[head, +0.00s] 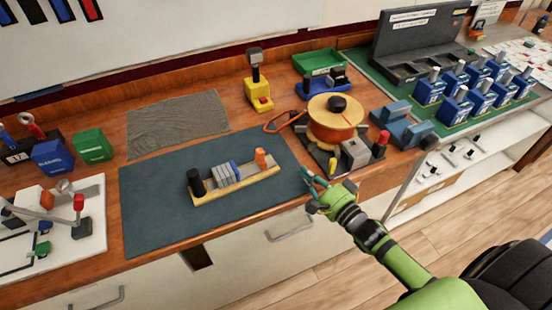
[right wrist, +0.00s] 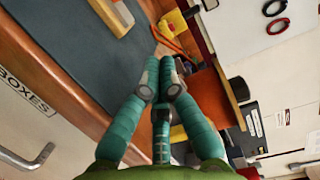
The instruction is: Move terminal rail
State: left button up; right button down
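The terminal rail (head: 262,177) is a pale wooden strip lying on the dark blue-grey mat (head: 150,208). It carries a black post at its left end, grey and blue blocks in the middle and an orange post near its right end. My right gripper (head: 310,178) is at the counter's front edge, right of the rail and apart from it. In the right wrist view, its teal fingers (right wrist: 163,62) come together with nothing visible between them. One end of a pale wooden piece, likely the rail (right wrist: 112,16), shows at the upper left there. My left gripper is not in view.
A wire spool (head: 331,130) on a dark base, with a red-topped post, stands just beyond my right gripper. A yellow device (head: 258,98) and grey cloth (head: 178,124) lie behind the mat. Blue breakers (head: 430,88) stand at right. The mat around the rail is clear.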

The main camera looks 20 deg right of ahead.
aim_at(223, 183)
jog(key=p+x, duration=0.1)
jog(key=x, duration=0.5)
jog(key=shift+x, duration=0.85)
jog(key=a, duration=0.1)
jog(key=a+p, duration=0.1)
jog(key=shift+s+a, duration=0.15)
jog(key=shift+a, duration=0.5)
jog(key=shift+s+a+p, duration=0.1)
jog(key=shift+a+p, duration=0.1)
jog(key=shift+p, duration=0.1)
jog(key=shift+a, duration=0.1)
jog(key=a, duration=1.5)
jog(key=shift+a, duration=0.25)
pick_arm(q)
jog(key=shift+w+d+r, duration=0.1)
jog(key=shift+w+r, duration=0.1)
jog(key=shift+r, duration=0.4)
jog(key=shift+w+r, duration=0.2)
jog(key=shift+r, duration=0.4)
